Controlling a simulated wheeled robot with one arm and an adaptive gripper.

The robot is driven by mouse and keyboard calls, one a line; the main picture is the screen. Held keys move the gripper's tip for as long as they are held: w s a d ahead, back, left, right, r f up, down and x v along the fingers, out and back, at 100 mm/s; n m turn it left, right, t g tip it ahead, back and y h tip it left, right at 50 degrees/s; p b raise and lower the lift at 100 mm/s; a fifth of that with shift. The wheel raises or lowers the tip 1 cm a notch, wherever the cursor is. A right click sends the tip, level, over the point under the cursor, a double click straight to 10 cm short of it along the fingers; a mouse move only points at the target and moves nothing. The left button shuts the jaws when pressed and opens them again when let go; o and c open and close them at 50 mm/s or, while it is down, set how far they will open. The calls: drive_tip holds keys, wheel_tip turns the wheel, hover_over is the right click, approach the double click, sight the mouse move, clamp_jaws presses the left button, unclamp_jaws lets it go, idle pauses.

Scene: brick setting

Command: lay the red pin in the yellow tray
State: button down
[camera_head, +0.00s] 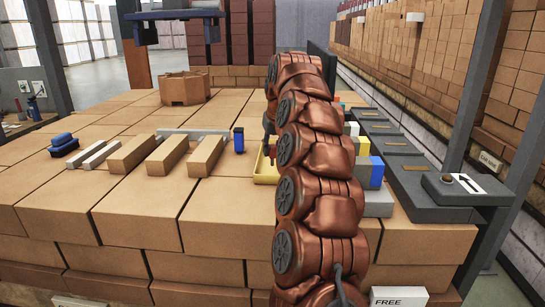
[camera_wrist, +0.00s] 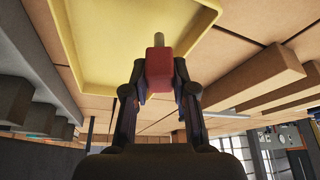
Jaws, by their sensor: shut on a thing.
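The red pin (camera_wrist: 159,66) is between the two fingers of my gripper (camera_wrist: 160,72) in the wrist view, with a pale metal tip sticking out past them. My gripper is shut on its red part. The yellow tray (camera_wrist: 85,45) fills the upper part of the wrist view, behind the pin. The pin overlaps the tray there; I cannot tell its height above it. In the head view only the left part of the yellow tray (camera_head: 262,175) shows. My arm hides the rest of it and most of my gripper.
Tan bars (camera_head: 168,153) and a dark blue upright object (camera_head: 239,139) stand left of the tray on the brick surface. Blue and yellow blocks (camera_head: 376,171) stand right of my arm. A hexagonal brown container (camera_head: 184,90) is farther back. Grey steps (camera_head: 440,190) line the right edge.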

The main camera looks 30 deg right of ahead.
sight(273, 156)
drive_tip(key=shift+f+p, duration=0.4)
drive_tip(key=shift+f, duration=1.25)
drive_tip(key=shift+f, duration=0.15)
drive_tip(key=c, duration=0.9)
unclamp_jaws()
drive_tip(key=shift+c, duration=0.2)
drive_tip(key=shift+r, duration=0.3)
drive_tip(key=b+v, duration=0.1)
drive_tip(key=v, duration=1)
drive_tip(key=shift+s+r+b, duration=0.3)
drive_tip(key=shift+r, duration=0.05)
drive_tip(key=shift+a, duration=0.15)
